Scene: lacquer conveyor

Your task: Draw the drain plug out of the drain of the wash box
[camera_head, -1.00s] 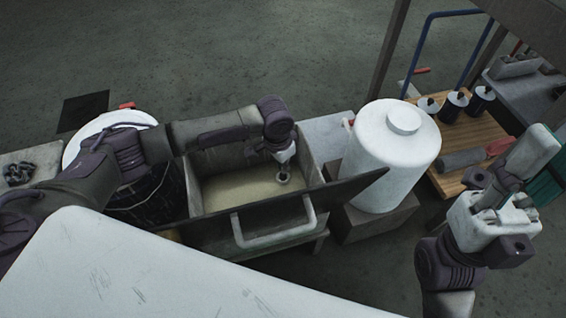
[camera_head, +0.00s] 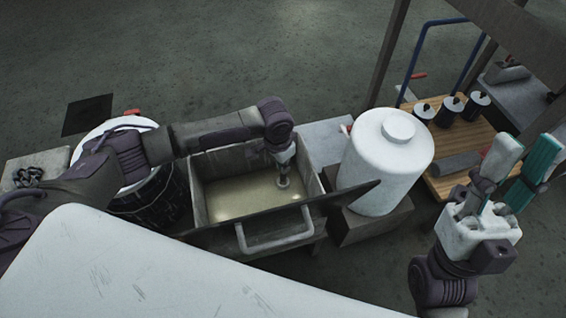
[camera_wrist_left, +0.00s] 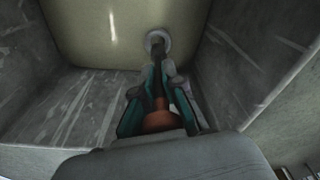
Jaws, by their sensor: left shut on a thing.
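The wash box (camera_head: 306,166) is an open grey box left of the white drum, with a pale, shiny bottom. My left gripper (camera_head: 282,172) reaches down into it at its right side, above the round drain (camera_head: 283,183). In the left wrist view, the left gripper (camera_wrist_left: 157,75) has its teal fingers shut around the drain plug (camera_wrist_left: 160,119), whose orange-brown part shows between them. A dark stem runs from the fingertips towards the pale drain ring (camera_wrist_left: 158,42). I cannot tell whether the plug's lower end is seated. My right gripper (camera_head: 517,165) is open and empty, pointing up.
A white drum (camera_head: 385,160) stands close right of the box. A dark bucket with a white rim (camera_head: 150,195) stands left of it. The box's front handle (camera_head: 275,240) sticks out towards me. A wooden bench (camera_head: 478,135) holds several dark canisters at the right.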

